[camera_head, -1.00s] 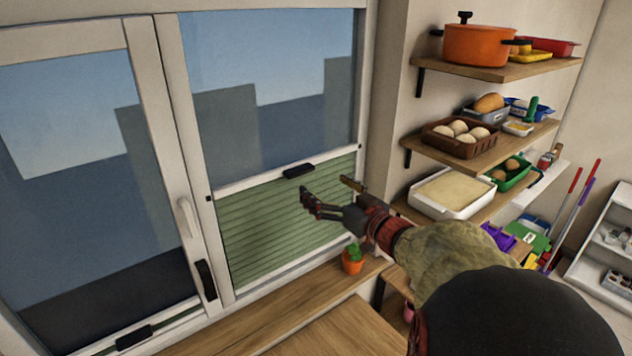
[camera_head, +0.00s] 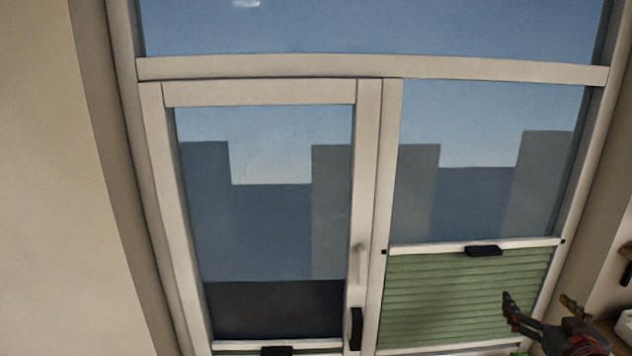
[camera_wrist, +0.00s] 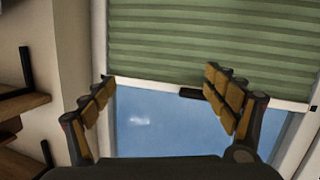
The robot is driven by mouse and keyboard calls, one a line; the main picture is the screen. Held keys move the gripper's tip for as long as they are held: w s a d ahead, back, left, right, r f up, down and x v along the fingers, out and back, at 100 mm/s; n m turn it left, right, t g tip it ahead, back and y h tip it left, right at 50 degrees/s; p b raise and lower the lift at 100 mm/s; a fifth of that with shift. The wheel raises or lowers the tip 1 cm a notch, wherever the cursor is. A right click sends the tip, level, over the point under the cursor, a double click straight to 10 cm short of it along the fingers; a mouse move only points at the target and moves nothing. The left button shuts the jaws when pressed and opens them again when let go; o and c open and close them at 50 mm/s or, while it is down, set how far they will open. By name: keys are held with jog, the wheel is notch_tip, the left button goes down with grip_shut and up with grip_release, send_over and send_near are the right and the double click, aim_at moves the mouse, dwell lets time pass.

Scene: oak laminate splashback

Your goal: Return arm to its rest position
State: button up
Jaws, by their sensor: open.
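My gripper (camera_head: 543,312) is at the lower right of the head view, in front of the green pleated blind (camera_head: 460,295) on the right window pane. In the wrist view, my gripper (camera_wrist: 160,105) has its two padded fingers spread wide with nothing between them. The blind (camera_wrist: 210,40) fills the top of that view. Its pale rail has a black handle (camera_head: 483,250), which also shows close to the right finger in the wrist view (camera_wrist: 192,93). I cannot tell the exact gap between finger and handle. Most of my arm is outside the head view.
The left window sash (camera_head: 360,200) looks closed, with a grey handle on its frame. A second black blind handle (camera_head: 277,351) is low on the left pane. Wooden shelves (camera_wrist: 22,105) on a wall stand at the left of the wrist view. A bare wall is at far left.

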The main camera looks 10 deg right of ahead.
jog(key=s+d+f+m+g+h, duration=0.3)
jog(key=s+d+f+g+h, duration=0.15)
jog(key=s+f+g, duration=0.2)
jog(key=s+a+f+m+g+y+b, duration=0.1)
jog(key=s+a+f+g+y+b, duration=0.1)
jog(key=s+a+f+g, duration=0.3)
jog(key=s+a+f+n+t+y+b, duration=0.1)
jog(key=s+a+n+y+b, duration=0.2)
jog(key=a, duration=1.4)
jog(key=s+a+f+n+y+b, duration=0.1)
jog(key=s+a+n+y+b, duration=0.2)
jog(key=a, duration=1.4)
jog(key=shift+s+a+t+y+b, duration=0.3)
jog(key=shift+s+t+y+b, duration=0.05)
jog(key=shift+s+y+b, duration=0.25)
